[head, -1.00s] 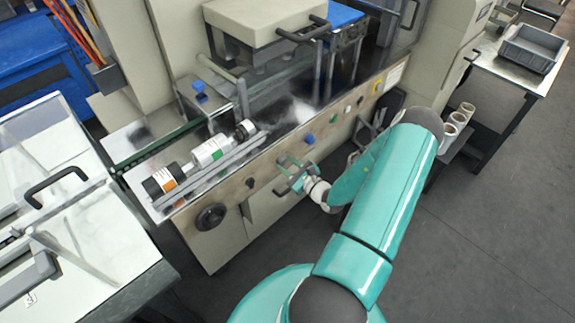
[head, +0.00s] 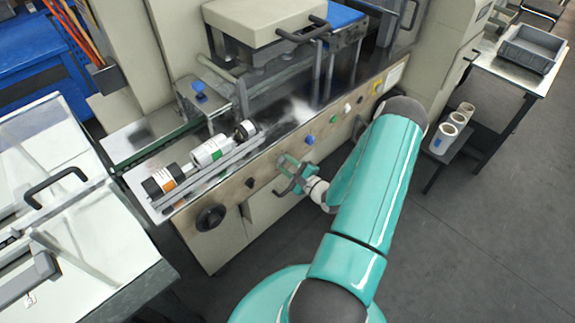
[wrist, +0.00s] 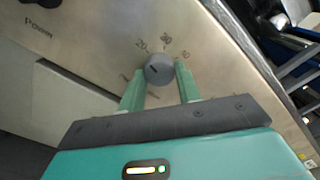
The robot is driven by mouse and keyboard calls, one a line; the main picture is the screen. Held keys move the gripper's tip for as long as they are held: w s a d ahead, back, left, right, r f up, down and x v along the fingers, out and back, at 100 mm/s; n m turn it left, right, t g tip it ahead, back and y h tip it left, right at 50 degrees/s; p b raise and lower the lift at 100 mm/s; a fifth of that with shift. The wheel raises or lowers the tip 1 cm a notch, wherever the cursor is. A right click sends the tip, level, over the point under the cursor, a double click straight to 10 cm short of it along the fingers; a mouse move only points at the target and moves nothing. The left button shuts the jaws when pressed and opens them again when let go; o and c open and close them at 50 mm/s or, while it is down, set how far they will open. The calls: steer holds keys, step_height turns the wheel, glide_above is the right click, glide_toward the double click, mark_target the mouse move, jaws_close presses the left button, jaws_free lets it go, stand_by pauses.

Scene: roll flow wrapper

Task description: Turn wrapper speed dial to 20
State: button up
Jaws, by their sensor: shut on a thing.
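The grey round speed dial (wrist: 159,69) is on the metal panel in the wrist view, with printed numbers around it; 20 and 30 are legible above it. Its dark pointer line slants to the upper left, on the side of the 20. I cannot tell its exact reading. My gripper (wrist: 160,85) has its two green fingers on either side of the dial, shut on it. In the head view my gripper (head: 289,172) is at the machine's front panel, and it hides the dial there.
The front panel also carries a black handwheel (head: 211,217), a dark knob (head: 248,182) and a blue knob (head: 309,139). A roll shaft (head: 208,152) lies on the machine above.

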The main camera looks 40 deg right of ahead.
steer(key=o, duration=1)
steer(key=s, duration=1.4)
steer(key=shift+d, duration=0.15)
steer(key=shift+w, duration=0.1)
